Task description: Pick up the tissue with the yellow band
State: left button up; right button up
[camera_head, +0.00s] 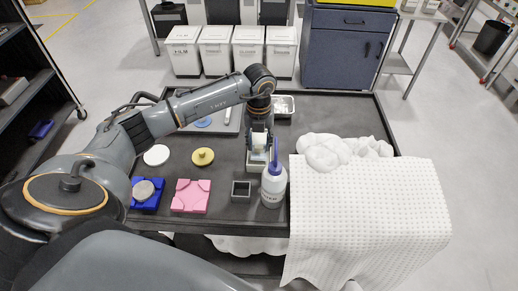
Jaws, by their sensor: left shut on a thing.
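My left gripper (259,148) points down at the middle of the dark cart top, just behind the white bottle. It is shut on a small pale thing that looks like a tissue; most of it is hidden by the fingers. I cannot make out a yellow band on it. A small grey box (255,167) is directly below the fingers; I cannot tell whether the pale thing touches it. My right gripper is not in view.
A white bottle with a blue nozzle (273,187) stands close in front of the gripper. A small dark square holder (241,190), a pink block (191,196), a blue fixture (147,194) and a yellow disc (203,157) lie left. A white cloth (370,205) and crumpled white material (340,150) cover the right.

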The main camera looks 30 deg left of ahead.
pick_arm(q)
jog(key=s+d+r+b, duration=0.3)
jog(key=s+r+b, duration=0.1)
jog(key=s+r, duration=0.6)
jog(key=s, duration=0.3)
jog(key=shift+s+d+r, duration=0.3)
jog(key=shift+d+r, duration=0.05)
jog(key=shift+c, duration=0.3)
